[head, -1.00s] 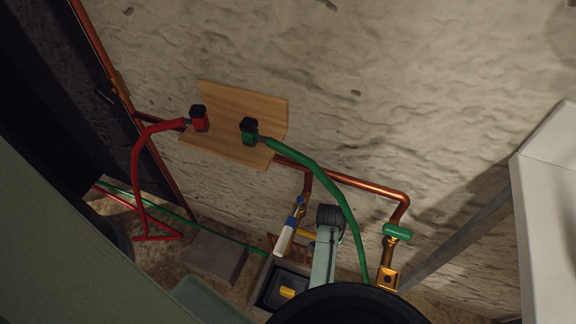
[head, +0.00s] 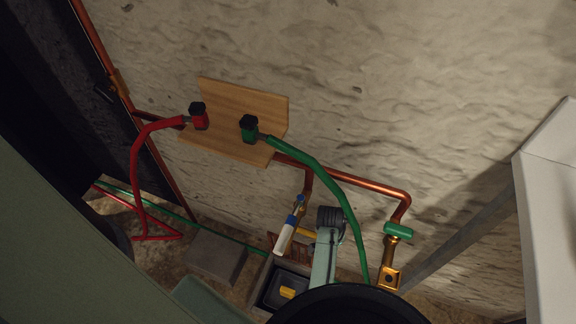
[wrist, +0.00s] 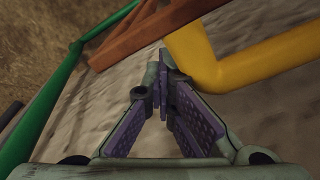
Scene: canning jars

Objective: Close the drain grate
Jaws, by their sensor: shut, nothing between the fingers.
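The drain grate (head: 275,243) shows in the head view as rust-brown bars. They stand raised at the back of a grey drain box (head: 258,283) with a dark opening. Its rust bars (wrist: 150,32) also cross the top of the wrist view. A bent yellow bar (wrist: 204,66) lies just beyond my gripper (wrist: 166,72), close to the fingertips; I cannot tell whether they touch. My gripper is shut and empty, its purple pads together at the tips. In the head view my arm hides the gripper and part of the grate.
A white and blue cylinder (head: 285,236) hangs on the copper pipe beside the grate. A green hose (head: 335,195) runs down right of my arm, and a red hose (head: 136,170) hangs left. A grey block (head: 216,255) sits left of the drain box. A rough wall stands behind.

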